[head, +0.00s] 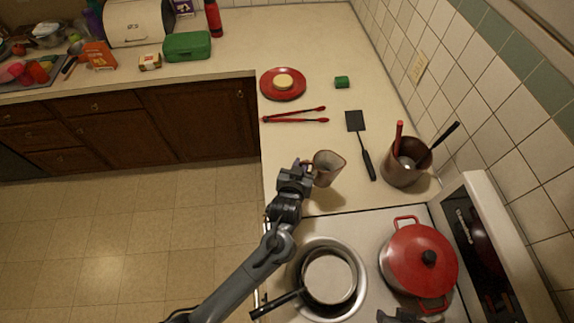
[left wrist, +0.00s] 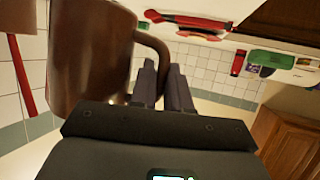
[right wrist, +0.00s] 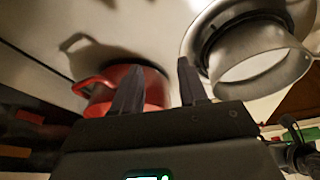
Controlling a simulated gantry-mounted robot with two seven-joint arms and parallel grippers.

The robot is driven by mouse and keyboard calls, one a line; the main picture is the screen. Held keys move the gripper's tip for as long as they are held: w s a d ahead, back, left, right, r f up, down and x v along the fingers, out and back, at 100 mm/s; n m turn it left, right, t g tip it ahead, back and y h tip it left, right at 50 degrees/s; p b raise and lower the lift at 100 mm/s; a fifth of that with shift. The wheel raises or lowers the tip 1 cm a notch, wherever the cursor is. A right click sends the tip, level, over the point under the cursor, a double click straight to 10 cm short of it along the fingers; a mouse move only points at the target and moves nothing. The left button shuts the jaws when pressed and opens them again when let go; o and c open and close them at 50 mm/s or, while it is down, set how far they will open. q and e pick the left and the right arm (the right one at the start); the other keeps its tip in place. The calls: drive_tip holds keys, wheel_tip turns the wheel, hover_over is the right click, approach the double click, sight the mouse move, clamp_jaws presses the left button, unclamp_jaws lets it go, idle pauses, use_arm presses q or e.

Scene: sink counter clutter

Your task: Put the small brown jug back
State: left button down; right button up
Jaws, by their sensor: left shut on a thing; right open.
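The small brown jug (head: 327,167) is over the counter just short of the stove, at the tip of my left arm. My left gripper (head: 306,170) is shut on its handle (left wrist: 157,52). The jug's body (left wrist: 90,55) fills the upper left of the left wrist view, beside the fingers (left wrist: 163,85). I cannot tell whether its base touches the counter. My right gripper (right wrist: 158,78) is open and empty, above the stove near the red pot; part of it shows at the bottom edge of the head view (head: 400,315).
A brown crock (head: 405,165) with utensils stands right of the jug. A black spatula (head: 361,145) lies between them. A red pot (head: 418,262) and a saucepan (head: 329,278) are on the stove.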

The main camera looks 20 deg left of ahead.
use_arm(q)
drive_tip(key=w+a+f, duration=0.1)
drive_tip(key=a+f, duration=0.1)
drive_tip(key=w+a+f+p, duration=0.1)
drive_tip(key=a+f, duration=0.2)
drive_tip(key=w+a+f, duration=0.2)
drive_tip(key=shift+a+f, duration=0.15)
drive_tip(key=shift+f+p, duration=0.2)
drive_tip(key=shift+p, duration=0.3)
drive_tip(key=shift+f, duration=0.3)
drive_tip(key=c, duration=1.1)
unclamp_jaws()
drive_tip(key=shift+s+f, duration=0.1)
